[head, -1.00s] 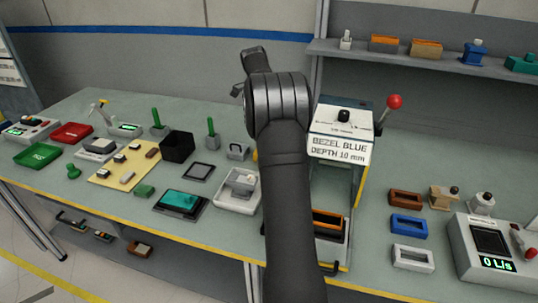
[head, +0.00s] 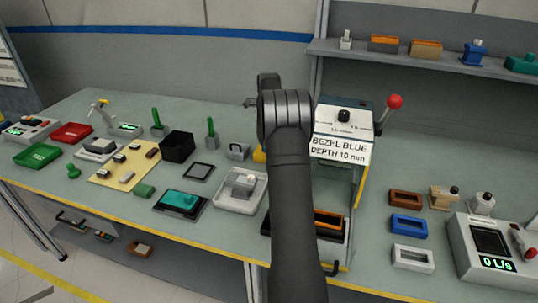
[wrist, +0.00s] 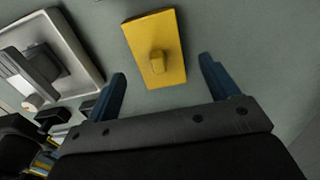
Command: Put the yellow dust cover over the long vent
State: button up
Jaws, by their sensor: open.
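The yellow dust cover (wrist: 172,32) lies on the grey-green bench in the wrist view, a flat rectangle with a raised rounded knob. My gripper (wrist: 162,70) is open, its two blue fingers apart and nothing between them. The cover lies ahead of the fingertips, its near edge around the gap between them, and I see no contact. In the head view a small yellow patch (head: 259,154) shows beside my arm, probably the cover; my arm hides the rest and the fingers. I cannot make out the long vent for certain in either view.
A pale tray (head: 224,204) holding a grey part stands left of my arm; it also shows in the wrist view (wrist: 82,47). A labelled press (head: 341,151) with a red-knobbed lever stands close on the right. A black box (head: 177,146) is further left.

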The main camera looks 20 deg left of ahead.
jog(key=shift+s+d+f, duration=0.1)
jog(key=shift+s+f, duration=0.05)
jog(key=shift+f, duration=2.95)
jog(key=shift+c, duration=0.4)
jog(key=c, duration=0.8)
notch_tip(320, 180, up, 9)
jog(key=shift+r, duration=0.1)
jog(key=shift+c, duration=0.3)
jog(key=s+a+r, duration=0.1)
jog(key=s+r, duration=0.1)
jog(key=s, duration=0.8)
jog(key=s+a+r, duration=0.2)
jog(key=s, duration=0.8)
jog(key=shift+r, duration=0.3)
